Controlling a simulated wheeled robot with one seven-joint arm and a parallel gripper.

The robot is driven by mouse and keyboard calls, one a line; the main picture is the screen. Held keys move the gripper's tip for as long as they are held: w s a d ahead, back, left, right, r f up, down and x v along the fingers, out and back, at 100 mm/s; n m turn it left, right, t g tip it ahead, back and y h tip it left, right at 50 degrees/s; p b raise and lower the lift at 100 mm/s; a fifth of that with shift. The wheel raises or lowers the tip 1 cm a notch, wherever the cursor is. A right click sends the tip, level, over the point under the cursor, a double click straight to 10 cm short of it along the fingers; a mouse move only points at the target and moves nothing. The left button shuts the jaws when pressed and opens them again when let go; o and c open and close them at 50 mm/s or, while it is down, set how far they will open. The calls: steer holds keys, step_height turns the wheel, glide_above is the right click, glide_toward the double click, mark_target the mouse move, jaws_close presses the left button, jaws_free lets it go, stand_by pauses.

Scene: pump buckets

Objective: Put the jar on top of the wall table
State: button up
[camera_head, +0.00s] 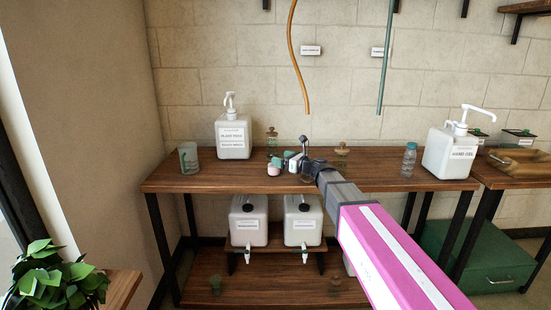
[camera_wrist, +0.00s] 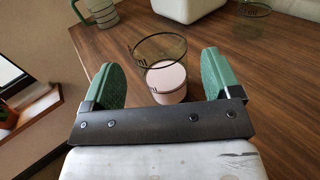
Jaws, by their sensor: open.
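A clear glass jar with pale pink contents (camera_wrist: 167,82) stands upright on the brown wooden top of the wall table (camera_wrist: 225,65). My gripper (camera_wrist: 161,66) is open, with one green finger on each side of the jar. Gaps show between the fingers and the glass in the wrist view. In the head view the jar (camera_head: 273,170) is small near the front edge of the wall table (camera_head: 225,180), partly hidden by my gripper (camera_head: 284,163).
A green-tinted mug (camera_head: 189,158) and a white pump bottle (camera_head: 233,138) stand to the left on the table. Stoppered bottles stand behind my gripper. A clear bottle (camera_head: 409,159) and a hand gel bottle (camera_head: 452,150) are at the right. White containers (camera_head: 249,222) stand below.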

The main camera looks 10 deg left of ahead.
steer(key=v, duration=0.7)
steer(key=shift+s+d, duration=0.15)
steer(key=shift+d, duration=0.15)
